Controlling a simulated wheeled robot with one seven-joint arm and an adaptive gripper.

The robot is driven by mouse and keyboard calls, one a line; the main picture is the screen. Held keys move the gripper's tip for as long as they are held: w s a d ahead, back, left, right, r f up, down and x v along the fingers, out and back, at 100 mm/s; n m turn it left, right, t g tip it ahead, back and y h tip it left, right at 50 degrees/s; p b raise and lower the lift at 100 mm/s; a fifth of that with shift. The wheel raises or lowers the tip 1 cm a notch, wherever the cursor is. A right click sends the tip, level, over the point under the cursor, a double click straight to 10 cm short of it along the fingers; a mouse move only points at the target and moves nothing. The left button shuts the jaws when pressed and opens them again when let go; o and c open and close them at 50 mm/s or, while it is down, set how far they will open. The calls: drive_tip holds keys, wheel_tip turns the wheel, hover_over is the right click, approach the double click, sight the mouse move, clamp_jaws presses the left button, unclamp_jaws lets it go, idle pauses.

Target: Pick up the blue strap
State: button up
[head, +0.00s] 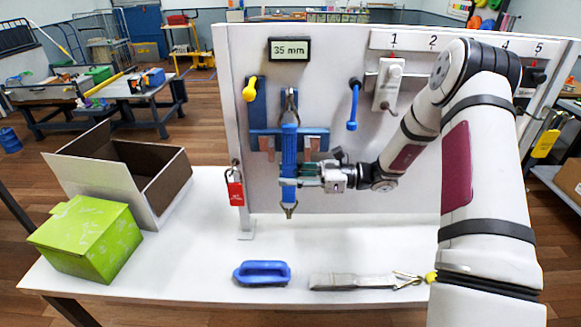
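The blue strap (289,152) hangs upright in front of the white wall panel, with metal hardware at its top and a metal hook (290,208) at its bottom. Its top end is at a metal ring or hook (290,100) on the panel. My gripper (300,182) comes in from the right at the lower part of the strap. Its fingertips overlap the strap in this view. I cannot tell whether they are closed on it or only around it.
A blue bracket (258,105) with a yellow knob is behind the strap. A red padlock (235,188) hangs at left. On the white table (200,270) are an open box (100,180), a green box (85,240), a blue handle (262,272) and a grey strap (355,282).

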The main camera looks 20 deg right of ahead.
drive_tip(key=shift+a, duration=0.15)
clamp_jaws()
drive_tip(key=shift+r, duration=0.15)
